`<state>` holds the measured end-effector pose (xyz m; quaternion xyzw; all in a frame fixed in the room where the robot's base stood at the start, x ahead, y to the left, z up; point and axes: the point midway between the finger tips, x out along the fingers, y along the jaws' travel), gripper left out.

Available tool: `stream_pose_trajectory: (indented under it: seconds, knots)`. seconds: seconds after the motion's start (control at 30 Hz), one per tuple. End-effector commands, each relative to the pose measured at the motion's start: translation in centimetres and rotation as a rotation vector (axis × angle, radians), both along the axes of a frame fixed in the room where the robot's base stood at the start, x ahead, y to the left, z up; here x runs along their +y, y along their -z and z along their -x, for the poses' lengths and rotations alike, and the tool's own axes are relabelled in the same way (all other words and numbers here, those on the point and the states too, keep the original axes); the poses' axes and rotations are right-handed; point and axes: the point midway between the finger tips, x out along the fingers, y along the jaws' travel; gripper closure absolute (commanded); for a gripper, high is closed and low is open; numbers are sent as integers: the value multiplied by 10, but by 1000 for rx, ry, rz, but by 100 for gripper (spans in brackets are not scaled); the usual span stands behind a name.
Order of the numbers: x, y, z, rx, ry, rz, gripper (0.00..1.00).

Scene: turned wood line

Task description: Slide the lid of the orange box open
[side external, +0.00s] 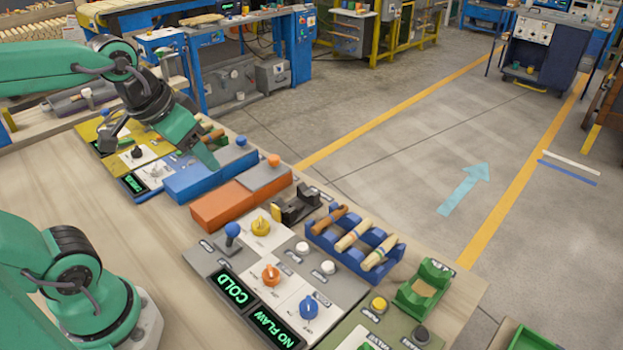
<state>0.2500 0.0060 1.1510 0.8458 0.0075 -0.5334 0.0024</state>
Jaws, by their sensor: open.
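The orange box (222,205) lies on the bench, right of the blue box. A grey panel (262,179) covers its far right part, and an orange knob (273,160) stands near that panel's far end. I cannot tell from this view how far the lid is slid. My gripper (212,160) is open and points down above the blue box (196,182), left of the orange box and apart from the orange knob. I see nothing held in it. The jaws partly hide each other.
The blue box has a blue knob (240,140) close to my gripper. A black holder (297,204) and a blue rack (354,239) with wooden handles stand right of the orange box. A grey control panel (205,258) with knobs lies in front. Bare bench (120,218) is at left.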

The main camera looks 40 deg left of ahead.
Motion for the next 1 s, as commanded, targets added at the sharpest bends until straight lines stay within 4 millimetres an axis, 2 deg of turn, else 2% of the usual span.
stream_pose_trajectory:
  seconds: [0.27,0.57,0.77,1.0]
  knots:
    - [13,-11,-49,80,-28,-2,48]
    - [33,-8,-105,163,-54,-1,48]
    - [48,2,-142,220,-73,3,48]
    - [70,25,-185,288,-93,11,48]
